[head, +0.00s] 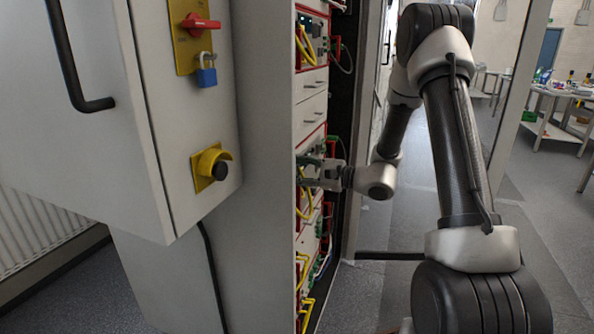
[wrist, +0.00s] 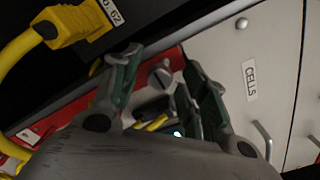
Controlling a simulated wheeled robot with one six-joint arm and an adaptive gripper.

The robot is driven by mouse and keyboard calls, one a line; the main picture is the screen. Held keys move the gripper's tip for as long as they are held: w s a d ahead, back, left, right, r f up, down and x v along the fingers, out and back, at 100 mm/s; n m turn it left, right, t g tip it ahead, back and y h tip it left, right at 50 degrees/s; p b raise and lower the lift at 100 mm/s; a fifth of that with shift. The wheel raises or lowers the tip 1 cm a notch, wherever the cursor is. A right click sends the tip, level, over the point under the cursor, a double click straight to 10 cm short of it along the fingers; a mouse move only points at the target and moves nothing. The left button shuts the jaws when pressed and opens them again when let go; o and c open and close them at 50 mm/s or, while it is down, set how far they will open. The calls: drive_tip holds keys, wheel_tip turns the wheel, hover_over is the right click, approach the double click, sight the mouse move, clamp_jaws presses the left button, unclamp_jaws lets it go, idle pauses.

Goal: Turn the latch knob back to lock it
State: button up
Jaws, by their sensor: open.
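The latch knob (wrist: 161,75) is a small grey round knob with a raised grip, on a red-edged panel in the wrist view. It shows between the two fingers of my gripper (wrist: 160,62), which are open and spread on either side of it. I cannot tell whether either finger touches it. In the head view my gripper (head: 312,172) is at the front of the equipment rack, with its fingers pointing left. The knob itself is hidden in that view.
A yellow plug and cable (wrist: 68,27) are at upper left, with more yellow leads below. A grey cabinet with a red switch (head: 200,24) and blue padlock (head: 206,75) stands left of the rack.

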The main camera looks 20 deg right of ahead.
drive_tip(key=shift+c, duration=0.4)
clamp_jaws()
drive_tip(key=shift+m, duration=9)
